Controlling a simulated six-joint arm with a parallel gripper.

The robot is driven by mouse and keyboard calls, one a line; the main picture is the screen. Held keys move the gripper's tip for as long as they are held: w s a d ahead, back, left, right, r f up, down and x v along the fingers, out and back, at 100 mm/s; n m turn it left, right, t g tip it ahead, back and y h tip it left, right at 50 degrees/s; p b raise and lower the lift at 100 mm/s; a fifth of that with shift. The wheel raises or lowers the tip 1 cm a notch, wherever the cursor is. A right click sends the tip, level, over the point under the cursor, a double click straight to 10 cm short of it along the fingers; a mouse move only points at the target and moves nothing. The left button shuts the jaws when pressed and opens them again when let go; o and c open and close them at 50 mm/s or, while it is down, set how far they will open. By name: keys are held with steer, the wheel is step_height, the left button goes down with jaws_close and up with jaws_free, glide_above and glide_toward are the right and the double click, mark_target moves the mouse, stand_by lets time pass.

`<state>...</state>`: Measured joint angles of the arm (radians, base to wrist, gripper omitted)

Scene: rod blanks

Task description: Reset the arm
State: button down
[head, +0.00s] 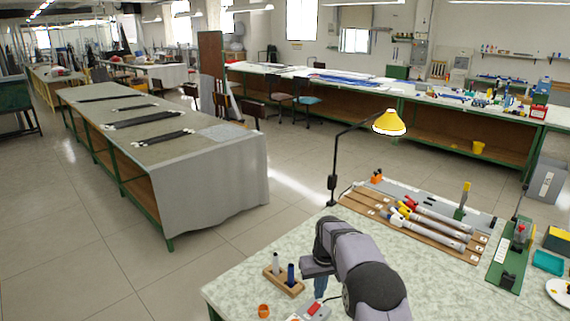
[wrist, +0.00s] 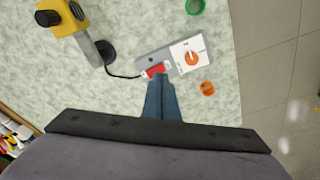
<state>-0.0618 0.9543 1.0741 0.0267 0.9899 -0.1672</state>
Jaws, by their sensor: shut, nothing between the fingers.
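My gripper (head: 320,288) hangs over the near table, right of a wooden block holding upright rods (head: 283,280). In the wrist view my gripper (wrist: 159,84) is shut and empty, its blue-grey fingers together. Their tips appear in front of the lower edge of a grey control box (wrist: 183,72) with a red rocker switch (wrist: 155,70) and an orange knob (wrist: 192,58). I cannot tell whether they touch it. In the head view the box (head: 312,312) is partly cut off at the bottom.
An orange ring (head: 263,310) lies near the box; a green ring (wrist: 195,6) shows in the wrist view. A yellow-and-black device (wrist: 70,22) stands left of the box. A wooden rack (head: 460,252) holding several rods and a yellow-shaded lamp (head: 389,123) stand farther back.

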steer(key=s+d+r+m, duration=0.1)
steer(key=s+r, duration=0.2)
steer(key=s, duration=0.6)
steer(key=s+d+r, duration=0.2)
steer(key=s+r, duration=0.2)
steer(key=s, duration=0.5)
steer(key=s+d+f+m+g, duration=0.1)
steer(key=s+f, duration=0.1)
steer(key=s, duration=1.6)
step_height(320, 180, down, 18)
steer(key=b, duration=1.7)
steer(key=shift+r+b, duration=0.2)
steer(key=shift+b, duration=0.2)
steer(key=shift+r, duration=0.1)
